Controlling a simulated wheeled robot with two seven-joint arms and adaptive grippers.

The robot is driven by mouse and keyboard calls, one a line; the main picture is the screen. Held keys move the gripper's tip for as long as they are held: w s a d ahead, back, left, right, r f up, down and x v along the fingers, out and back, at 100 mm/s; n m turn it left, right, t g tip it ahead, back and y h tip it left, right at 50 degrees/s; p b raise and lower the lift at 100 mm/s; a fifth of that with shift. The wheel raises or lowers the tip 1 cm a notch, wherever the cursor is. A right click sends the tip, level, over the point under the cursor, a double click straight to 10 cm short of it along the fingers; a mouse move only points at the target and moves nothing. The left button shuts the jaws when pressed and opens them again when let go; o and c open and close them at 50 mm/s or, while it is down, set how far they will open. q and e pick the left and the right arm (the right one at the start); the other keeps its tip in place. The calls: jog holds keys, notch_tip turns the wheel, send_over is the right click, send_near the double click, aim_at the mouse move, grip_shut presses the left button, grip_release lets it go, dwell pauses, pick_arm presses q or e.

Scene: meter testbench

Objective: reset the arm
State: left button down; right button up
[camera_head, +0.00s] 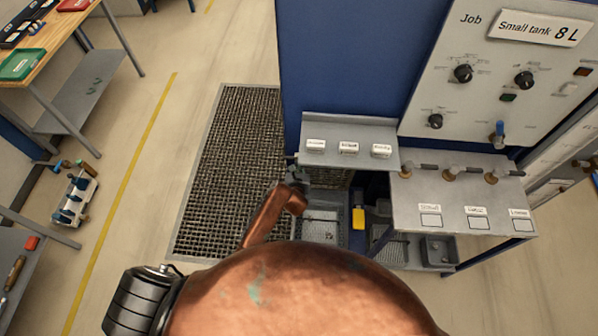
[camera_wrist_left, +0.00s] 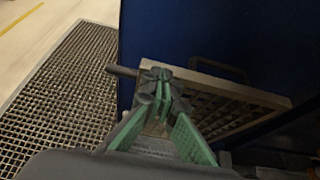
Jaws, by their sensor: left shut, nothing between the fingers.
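My left gripper (camera_head: 296,176) shows small in the head view, at the left end of the grey label shelf (camera_head: 350,128) of the blue testbench (camera_head: 340,50). My copper-coloured arm rises to it from the bottom and partly hides it. In the left wrist view the gripper (camera_wrist_left: 162,80) has green-padded fingers that are shut with nothing between them. Behind the fingertips are the blue panel (camera_wrist_left: 215,35) and a framed grey grating (camera_wrist_left: 215,108); I cannot tell whether the fingers touch either. My right gripper is in neither view.
A floor grating (camera_head: 225,170) lies left of the bench. Valves (camera_head: 450,173) sit on a grey ledge (camera_head: 470,195) at right. A yellow object (camera_head: 358,217) is under the shelf. A wooden table (camera_head: 45,45) stands at far left. Open floor (camera_head: 180,45) lies between.

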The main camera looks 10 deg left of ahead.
pick_arm(q)
jog(key=v, duration=0.8)
jog(key=s+a+f+m+g+h+b, duration=0.1)
jog(key=s+a+f+m+b, duration=0.15)
jog(key=s+f+m, duration=0.65)
jog(key=s+a+f+m+b, duration=0.1)
jog(key=s+a+f+m, duration=0.4)
jog(key=f, duration=0.8)
jog(key=s+a+f+m+g+h+b, duration=0.1)
jog(key=s+a+f+m, duration=0.2)
jog(key=s+f+m, duration=0.6)
jog(key=s+a+f+m+g+b, duration=0.1)
jog(key=s+f+m, duration=0.4)
jog(key=s, duration=0.6)
jog(key=s+a+f+m+g+b, duration=0.1)
jog(key=s+a+f+m+g, duration=0.3)
jog(key=s+f, duration=0.4)
jog(key=s+a+f+m+g+b, duration=0.1)
jog(key=s+a+f+m+g, duration=0.2)
jog(key=s, duration=1.2)
notch_tip(320, 180, down, 4)
jog(key=m+g, duration=0.2)
jog(key=m, duration=0.2)
jog(key=shift+f+b, duration=0.25)
jog(key=shift+b, duration=0.15)
jog(key=shift+s, duration=0.2)
